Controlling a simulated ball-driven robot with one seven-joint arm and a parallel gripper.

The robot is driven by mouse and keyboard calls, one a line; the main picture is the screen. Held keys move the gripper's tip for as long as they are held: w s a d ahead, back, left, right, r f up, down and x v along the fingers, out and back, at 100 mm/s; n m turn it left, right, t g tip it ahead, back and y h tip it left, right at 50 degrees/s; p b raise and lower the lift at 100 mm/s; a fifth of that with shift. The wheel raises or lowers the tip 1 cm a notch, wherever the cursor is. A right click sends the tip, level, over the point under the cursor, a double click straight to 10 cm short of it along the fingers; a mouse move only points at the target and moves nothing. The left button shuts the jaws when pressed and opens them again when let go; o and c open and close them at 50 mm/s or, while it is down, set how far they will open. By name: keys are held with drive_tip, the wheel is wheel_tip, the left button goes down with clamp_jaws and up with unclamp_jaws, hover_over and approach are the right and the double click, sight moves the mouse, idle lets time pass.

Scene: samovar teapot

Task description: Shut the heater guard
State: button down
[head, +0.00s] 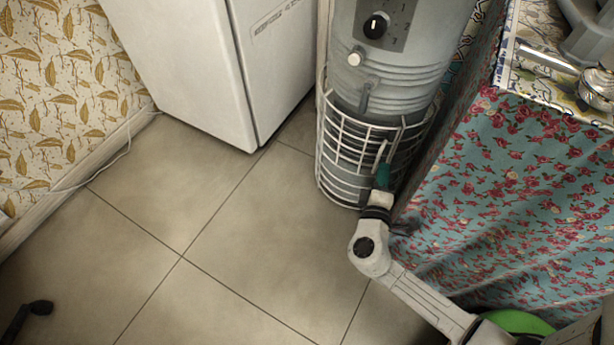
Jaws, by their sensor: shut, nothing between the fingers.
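The heater (383,75) is a tall grey cylinder with a dark dial panel and ribbed bands. Its guard (326,150) is a white wire cage around the lower part, standing at the floor. My gripper (382,152) is shut and empty, close in front of the guard's right-hand wires. I cannot tell whether it touches them. My wrist and gripper hide part of the guard's lower right. I cannot tell from this view whether the guard stands fully closed.
A white cabinet (190,65) stands left of the heater. A table with a floral cloth (500,190) borders my arm on the right, with metal ware on top. The tiled floor (250,235) is clear in the middle. A white cord (95,182) runs along the left wall.

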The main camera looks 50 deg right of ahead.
drive_tip(key=p+v, duration=0.2)
drive_tip(key=v, duration=0.8)
drive_tip(key=shift+a+p, duration=0.25)
drive_tip(key=shift+p, duration=0.1)
drive_tip(key=shift+s, duration=0.1)
drive_tip(key=w+a+r+m+g+y, duration=0.3)
drive_tip(key=w+a+r+m+y, duration=0.35)
drive_tip(key=y, duration=0.95)
drive_tip(key=s+a+f+n+g, duration=0.1)
drive_tip(key=s+a+f+g, duration=0.1)
drive_tip(key=s+f+g, duration=0.45)
wheel_tip(320, 180, up, 37)
drive_tip(key=s+t+p, duration=0.2)
drive_tip(key=p, duration=3.4)
drive_tip(key=shift+t, duration=0.35)
